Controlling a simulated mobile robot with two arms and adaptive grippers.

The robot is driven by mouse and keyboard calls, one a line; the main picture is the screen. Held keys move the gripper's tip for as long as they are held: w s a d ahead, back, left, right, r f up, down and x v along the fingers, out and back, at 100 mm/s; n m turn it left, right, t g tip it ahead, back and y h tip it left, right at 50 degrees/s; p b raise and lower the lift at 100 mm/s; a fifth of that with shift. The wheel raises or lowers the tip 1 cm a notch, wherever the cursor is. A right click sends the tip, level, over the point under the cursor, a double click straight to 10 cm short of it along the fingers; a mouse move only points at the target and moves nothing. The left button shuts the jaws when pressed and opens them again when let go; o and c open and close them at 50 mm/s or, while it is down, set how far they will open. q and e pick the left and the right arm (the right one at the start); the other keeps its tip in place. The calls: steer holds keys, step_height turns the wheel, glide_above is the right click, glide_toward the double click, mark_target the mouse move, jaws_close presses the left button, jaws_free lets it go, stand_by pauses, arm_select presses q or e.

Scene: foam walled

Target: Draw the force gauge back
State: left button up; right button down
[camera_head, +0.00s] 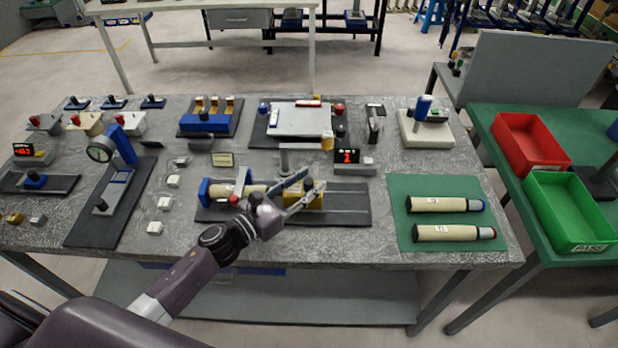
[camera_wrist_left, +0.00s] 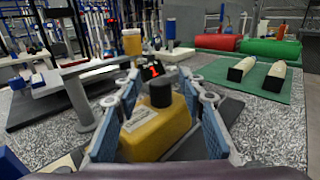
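The yellow block with a black knob, which I take for the force gauge (camera_head: 318,199), sits on a dark base plate (camera_head: 350,203) in the middle of the bench. A cream cylinder (camera_head: 247,189) lies to its left, beside a blue end block (camera_head: 204,190). My left gripper (camera_head: 307,185) reaches over from the front with its fingers apart, one on each side of the yellow block. In the left wrist view the yellow block (camera_wrist_left: 155,133) stands between the two blue-padded fingers (camera_wrist_left: 162,95), with a gap visible at the right finger. My right gripper is out of view.
A small red-digit display (camera_head: 347,156) stands right behind the base plate. A green mat (camera_head: 440,215) with two cream cylinders lies to the right. A blue-framed stand with a round dial (camera_head: 100,150) is at left. Red (camera_head: 530,143) and green bins (camera_head: 568,210) stand on the side table.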

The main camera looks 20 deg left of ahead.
arm_select(q)
steer(key=shift+w+d, duration=0.15)
steer(key=shift+w, duration=0.1)
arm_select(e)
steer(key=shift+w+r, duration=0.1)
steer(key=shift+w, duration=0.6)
arm_select(q)
steer(key=c, duration=0.7)
jaws_close()
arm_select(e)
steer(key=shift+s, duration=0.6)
arm_select(q)
steer(key=shift+d, duration=0.1)
